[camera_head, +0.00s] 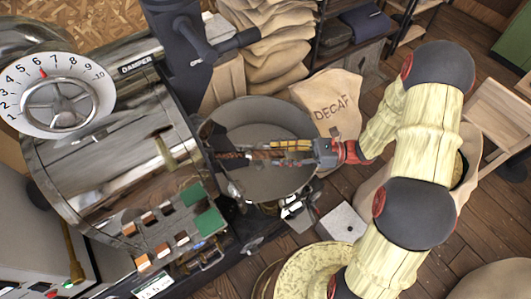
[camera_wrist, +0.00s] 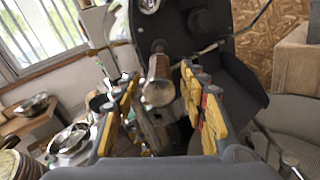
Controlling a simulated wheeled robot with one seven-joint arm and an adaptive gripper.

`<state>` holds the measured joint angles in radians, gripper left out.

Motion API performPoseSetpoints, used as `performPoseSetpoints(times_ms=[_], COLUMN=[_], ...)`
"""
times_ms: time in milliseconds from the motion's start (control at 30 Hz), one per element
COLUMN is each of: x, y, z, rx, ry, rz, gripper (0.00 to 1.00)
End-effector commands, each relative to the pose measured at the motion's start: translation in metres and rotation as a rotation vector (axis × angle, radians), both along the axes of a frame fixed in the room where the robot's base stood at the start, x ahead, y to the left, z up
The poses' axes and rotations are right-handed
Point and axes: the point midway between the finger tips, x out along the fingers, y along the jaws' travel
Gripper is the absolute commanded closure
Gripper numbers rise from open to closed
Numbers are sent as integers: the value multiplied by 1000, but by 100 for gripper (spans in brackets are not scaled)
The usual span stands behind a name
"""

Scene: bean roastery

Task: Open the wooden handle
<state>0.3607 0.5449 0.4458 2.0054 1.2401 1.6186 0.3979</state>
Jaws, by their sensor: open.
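The wooden handle (camera_wrist: 158,92) is a short round brown grip in the middle of the wrist view, its end facing the camera. It lies between the yellow-padded fingers of my gripper, with gaps visible on both sides. It sits on dark metal of the roaster's front. In the head view my gripper (camera_head: 274,149) reaches left over the round grey cooling bin to the front of the roaster drum (camera_head: 125,140). It is open and holds nothing that I can make out. The handle is largely hidden by the fingers in the head view.
The grey cooling bin (camera_head: 270,185) lies under my gripper. A DECAF sack (camera_head: 333,105) stands behind it, near stacked sacks (camera_head: 275,35). A dial marked with numbers (camera_head: 57,94) is at upper left. A window (camera_wrist: 50,30) and metal bowls (camera_wrist: 68,139) show in the wrist view.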

Motion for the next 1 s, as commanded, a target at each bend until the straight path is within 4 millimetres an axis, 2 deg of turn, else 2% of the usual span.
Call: performPoseSetpoints(times_ms=[100,333,500,1000], x=[0,-1,-2,-2], y=[-25,-53,-59,-58], z=[-1,-1,-1,-1], rx=[-1,0,0,-1], ry=[0,0,1,1], rz=[-4,-1,0,0], gripper=[58,58,58,58])
